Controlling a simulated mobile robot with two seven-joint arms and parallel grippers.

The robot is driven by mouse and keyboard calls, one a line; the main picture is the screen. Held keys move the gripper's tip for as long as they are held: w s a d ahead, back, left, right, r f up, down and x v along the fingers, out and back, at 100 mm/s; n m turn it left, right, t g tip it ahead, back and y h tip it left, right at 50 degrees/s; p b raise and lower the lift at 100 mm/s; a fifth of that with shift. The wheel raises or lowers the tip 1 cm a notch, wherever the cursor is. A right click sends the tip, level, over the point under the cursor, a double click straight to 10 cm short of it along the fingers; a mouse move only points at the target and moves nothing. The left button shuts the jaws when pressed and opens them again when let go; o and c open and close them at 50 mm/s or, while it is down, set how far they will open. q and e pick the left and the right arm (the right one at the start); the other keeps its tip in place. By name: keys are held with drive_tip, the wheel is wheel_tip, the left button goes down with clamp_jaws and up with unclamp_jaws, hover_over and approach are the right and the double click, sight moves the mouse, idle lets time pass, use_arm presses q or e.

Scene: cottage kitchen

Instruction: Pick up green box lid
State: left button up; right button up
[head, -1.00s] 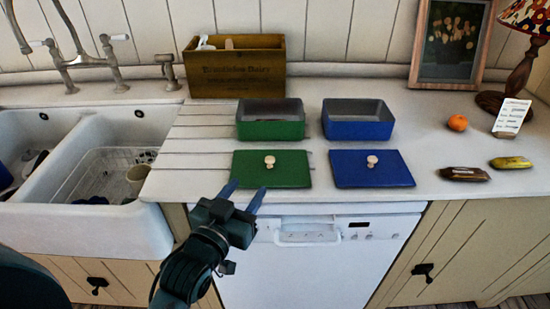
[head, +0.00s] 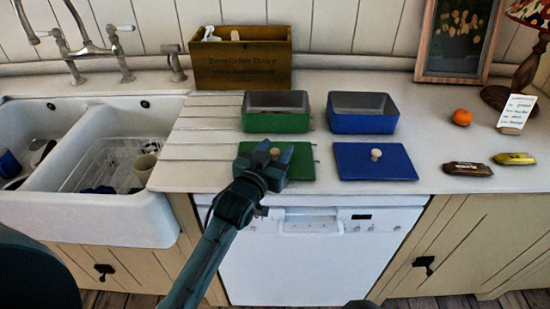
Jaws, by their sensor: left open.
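The green box lid (head: 301,163) lies flat on the counter in front of the open green box (head: 275,123). I cannot tell whether the fingers touch the knob or lid. The blue lid (head: 398,163) with its pale knob (head: 376,154) lies to the right, in front of the open blue box (head: 362,124). My right gripper is not in view.
A wooden crate (head: 240,74) stands behind the green box. The double sink (head: 158,106) is on the left. An orange (head: 461,117), a dark bar (head: 467,169), a yellow item (head: 515,158), a card (head: 515,112) and a lamp are on the right. Counter between blue lid and bar is clear.

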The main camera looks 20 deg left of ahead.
use_arm(q)
drive_tip(key=shift+c, duration=0.4)
drive_tip(key=c, duration=0.9)
clamp_jaws()
